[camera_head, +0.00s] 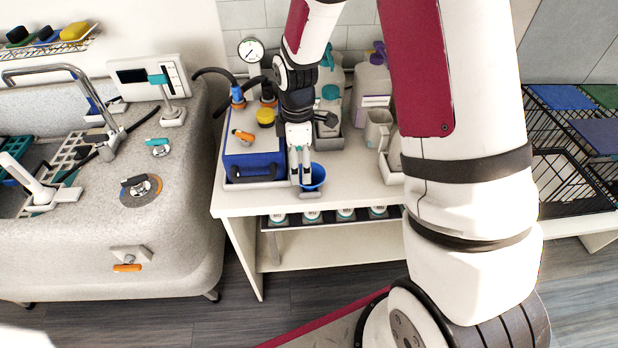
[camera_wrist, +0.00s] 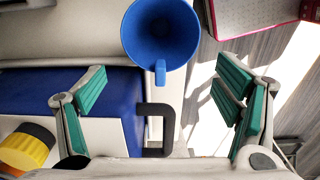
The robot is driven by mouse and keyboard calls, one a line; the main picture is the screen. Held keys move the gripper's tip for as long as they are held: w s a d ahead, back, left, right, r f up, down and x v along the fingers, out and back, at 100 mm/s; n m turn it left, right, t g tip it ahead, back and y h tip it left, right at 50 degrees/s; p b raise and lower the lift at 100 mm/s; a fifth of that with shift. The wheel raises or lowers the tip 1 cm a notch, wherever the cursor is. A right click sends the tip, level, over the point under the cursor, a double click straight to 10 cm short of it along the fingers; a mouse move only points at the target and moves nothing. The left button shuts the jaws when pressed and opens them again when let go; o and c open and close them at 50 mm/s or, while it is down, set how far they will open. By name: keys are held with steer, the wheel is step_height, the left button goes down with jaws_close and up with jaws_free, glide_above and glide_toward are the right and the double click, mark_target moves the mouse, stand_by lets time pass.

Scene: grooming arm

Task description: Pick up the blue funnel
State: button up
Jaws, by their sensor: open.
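The blue funnel (camera_head: 318,175) is at the front edge of the white table, beside a blue and white box. In the wrist view the funnel (camera_wrist: 160,28) shows its wide round mouth at the top middle, with a small tab on its rim pointing toward me. My gripper (camera_head: 301,180) hangs over the table's front edge, just left of the funnel and partly covering it. In the wrist view my gripper (camera_wrist: 163,88) is open, with its green-padded fingers wide apart and nothing held between them. The funnel lies beyond the fingertips. Its lower part is hidden.
The box (camera_head: 250,155) with its black handle (camera_wrist: 158,125) and yellow cap (camera_wrist: 30,145) stands close on the left. Jugs (camera_head: 378,128) and bottles stand behind and right. Several round containers (camera_head: 345,214) sit on the shelf below. A grey tub (camera_head: 190,215) stands left.

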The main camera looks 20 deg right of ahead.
steer(key=shift+f, duration=1.85)
steer(key=shift+a, duration=0.1)
steer(key=shift+c, duration=0.6)
steer(key=c, duration=0.8)
steer(key=shift+r, duration=0.1)
steer(key=shift+c, duration=0.2)
